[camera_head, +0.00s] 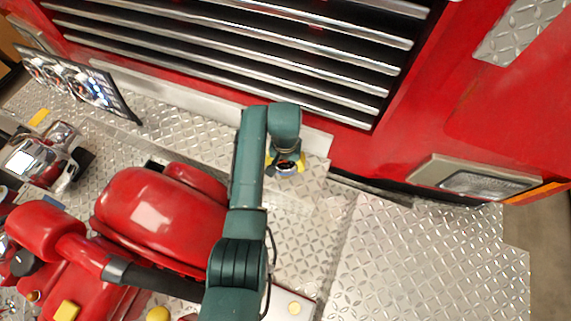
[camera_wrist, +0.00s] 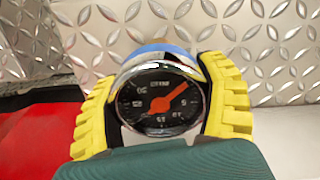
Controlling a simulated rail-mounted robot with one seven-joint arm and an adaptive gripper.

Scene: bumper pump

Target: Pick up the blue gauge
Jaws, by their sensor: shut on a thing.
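The blue gauge (camera_wrist: 160,103) has a round black dial with white numbers, an orange needle and a blue band at its upper rim. My gripper (camera_wrist: 165,105) has yellow ribbed fingers, one on each side of the gauge, shut on it. In the head view, my gripper (camera_head: 286,163) is at the end of the green arm, low by the diamond-plate ledge, and the gauge (camera_head: 287,168) shows only as a small dark and blue spot between the fingers. Whether the gauge still touches the plate cannot be told.
A red pump body (camera_head: 160,215) stands left of my arm. Chrome grille bars (camera_head: 290,60) and the red truck front (camera_head: 480,90) rise behind. A panel of gauges (camera_head: 75,82) is at far left. The diamond plate (camera_head: 420,260) at right is clear.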

